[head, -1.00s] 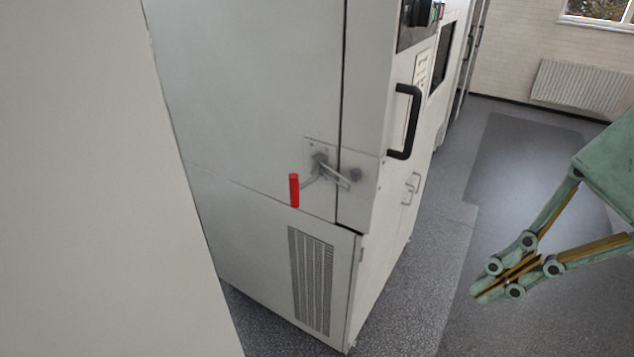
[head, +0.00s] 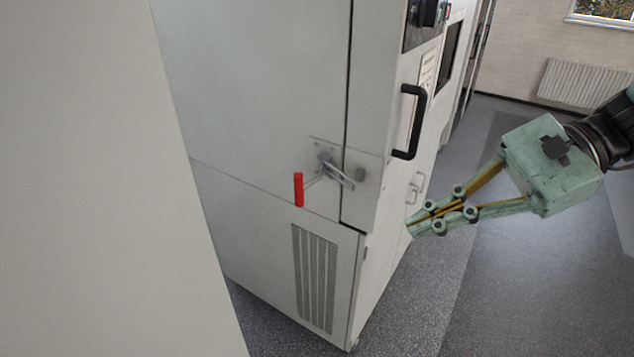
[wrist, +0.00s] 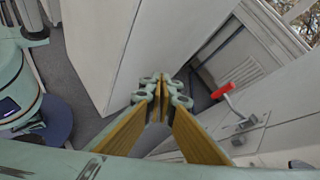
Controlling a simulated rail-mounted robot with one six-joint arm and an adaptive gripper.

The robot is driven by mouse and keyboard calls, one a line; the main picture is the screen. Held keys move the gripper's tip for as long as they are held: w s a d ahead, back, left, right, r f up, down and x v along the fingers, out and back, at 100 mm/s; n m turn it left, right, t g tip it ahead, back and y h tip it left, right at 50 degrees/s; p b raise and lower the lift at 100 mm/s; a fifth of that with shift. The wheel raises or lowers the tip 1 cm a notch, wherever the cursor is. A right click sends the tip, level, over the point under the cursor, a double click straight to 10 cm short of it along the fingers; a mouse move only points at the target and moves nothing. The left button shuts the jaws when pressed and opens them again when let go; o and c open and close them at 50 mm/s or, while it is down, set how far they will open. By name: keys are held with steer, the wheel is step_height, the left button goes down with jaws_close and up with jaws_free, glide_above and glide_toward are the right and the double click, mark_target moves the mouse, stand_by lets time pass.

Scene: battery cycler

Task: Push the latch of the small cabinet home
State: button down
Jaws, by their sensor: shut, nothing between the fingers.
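The small cabinet (head: 260,110) is a light grey box with a vent grille in its lower panel. Its latch (head: 326,166) is a metal lever on a plate near the door's edge, with a red handle grip (head: 299,190) sticking out to the left. In the wrist view the red grip (wrist: 222,91) and the latch plate (wrist: 243,124) lie right of my fingers. My gripper (head: 410,229) is shut and empty, to the right of the latch and apart from it. It also shows in the wrist view (wrist: 163,82), fingertips together.
A black pull handle (head: 412,120) stands out from the cabinet's side face, above my gripper. A large pale panel (head: 180,200) fills the left foreground. Grey floor (head: 500,290) is open at the lower right, and a radiator (head: 572,83) is at the back wall.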

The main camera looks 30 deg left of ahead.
steer(key=w+a+f+m+y, duration=0.3)
steer(key=w+a+f, duration=0.1)
steer(key=w+a, duration=0.3)
steer(key=w+a+f+m+g+y+p, duration=0.1)
steer(key=w+a+f+m+y, duration=0.2)
steer(key=w+a, duration=0.4)
steer(key=shift+w+f+y, duration=0.5)
steer(key=shift+w+f, duration=0.2)
steer(key=shift+f, duration=0.2)
steer(key=shift+a, duration=0.1)
glide_toward(311, 181)
steer(key=s+a+r, duration=0.2)
steer(key=s+a, duration=0.3)
steer(key=s, duration=0.1)
steer(key=shift+s+a+b, duration=0.25)
steer(key=shift+a+b, duration=0.1)
steer(key=shift+a, duration=0.05)
steer(key=shift+r, duration=0.1)
steer(key=shift+a+m+t, duration=0.15)
steer(key=shift+m+t, duration=0.15)
steer(key=shift+m, duration=0.1)
steer(key=shift+s+a, duration=0.1)
steer(key=shift+a, duration=0.05)
stand_by(0.4)
